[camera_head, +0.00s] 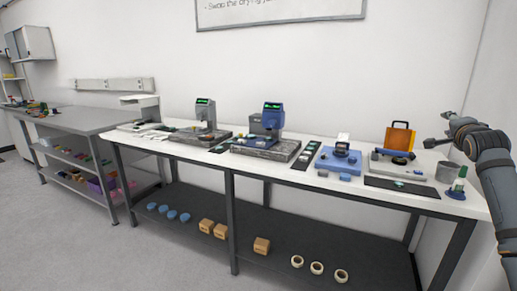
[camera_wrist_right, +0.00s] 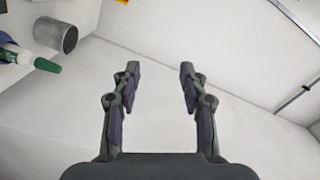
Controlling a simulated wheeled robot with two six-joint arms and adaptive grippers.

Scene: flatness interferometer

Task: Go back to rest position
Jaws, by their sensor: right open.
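My right arm comes in from the right edge in the head view. My right gripper (camera_head: 438,130) is above the right end of the white workbench (camera_head: 410,201), near the wall. In the right wrist view my right gripper (camera_wrist_right: 158,78) has its two fingers spread apart. Nothing is between them, only the pale wall behind. My left gripper does not show in either view.
Below the right gripper are a grey metal cup (camera_head: 446,171) and a green-capped bottle (camera_head: 459,184). An orange panel (camera_head: 399,137) stands left of it. Blue interferometer equipment (camera_head: 271,117) stands mid-bench. A grey side table (camera_head: 85,120) is at left. The floor in front is clear.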

